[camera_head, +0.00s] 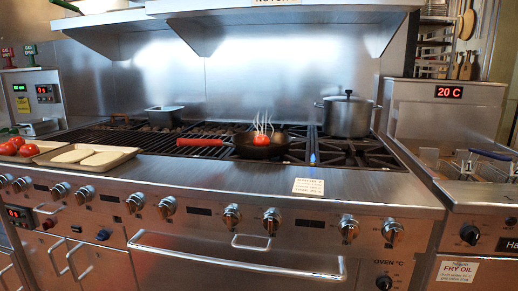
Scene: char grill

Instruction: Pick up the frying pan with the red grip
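A dark frying pan (273,150) sits on the grate of the range, near the middle of the picture. Its red grip (198,142) points left over the grill grates. A small red item (261,140), perhaps a tomato piece, shows at the pan, and pale wisps like steam rise above it. My gripper is not visible in this view.
A lidded steel pot (346,117) stands behind right of the pan. A smaller metal pan (164,116) sits at the back left. Trays with tomatoes and pale flat food (96,158) lie at left. Fryer baskets (470,165) are at right. The steel front ledge (230,178) is mostly clear.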

